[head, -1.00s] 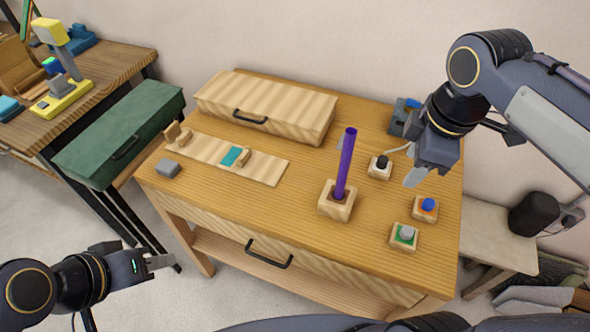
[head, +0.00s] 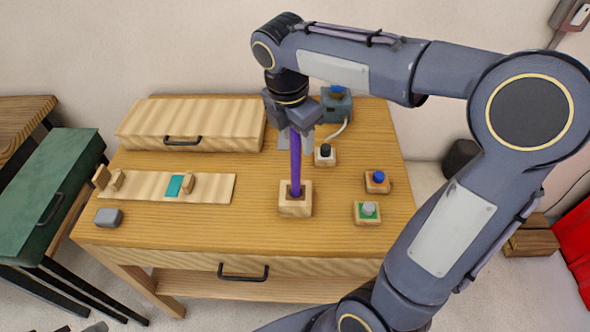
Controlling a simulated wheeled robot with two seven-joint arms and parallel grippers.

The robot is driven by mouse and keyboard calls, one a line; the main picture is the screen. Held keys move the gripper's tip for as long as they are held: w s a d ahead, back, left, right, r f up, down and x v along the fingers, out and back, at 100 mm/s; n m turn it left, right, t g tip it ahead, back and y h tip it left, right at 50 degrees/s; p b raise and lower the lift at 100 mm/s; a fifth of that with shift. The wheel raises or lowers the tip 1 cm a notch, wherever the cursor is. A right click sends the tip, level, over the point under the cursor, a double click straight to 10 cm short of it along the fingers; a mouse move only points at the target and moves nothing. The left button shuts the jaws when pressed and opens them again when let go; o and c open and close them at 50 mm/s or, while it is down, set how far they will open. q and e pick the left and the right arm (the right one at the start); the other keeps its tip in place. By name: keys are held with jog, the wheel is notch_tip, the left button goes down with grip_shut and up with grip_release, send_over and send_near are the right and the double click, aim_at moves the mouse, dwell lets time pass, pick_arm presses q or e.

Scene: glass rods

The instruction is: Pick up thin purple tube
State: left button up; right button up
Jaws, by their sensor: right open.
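The thin purple tube (head: 296,165) stands upright in a square wooden holder (head: 295,203) on the table. My right gripper (head: 295,138) is at the tube's upper end, pointing down. Its fingers are open, with the tube's top between or just behind them; I cannot tell which. The gripper hides the top of the tube. My left gripper is not in view.
A wooden box (head: 190,126) is at the back left. A wooden board (head: 215,188) and a grey block (head: 108,218) lie on the left.

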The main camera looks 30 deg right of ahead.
jog(key=shift+f, duration=0.2)
grip_shut()
dwell(0.3)
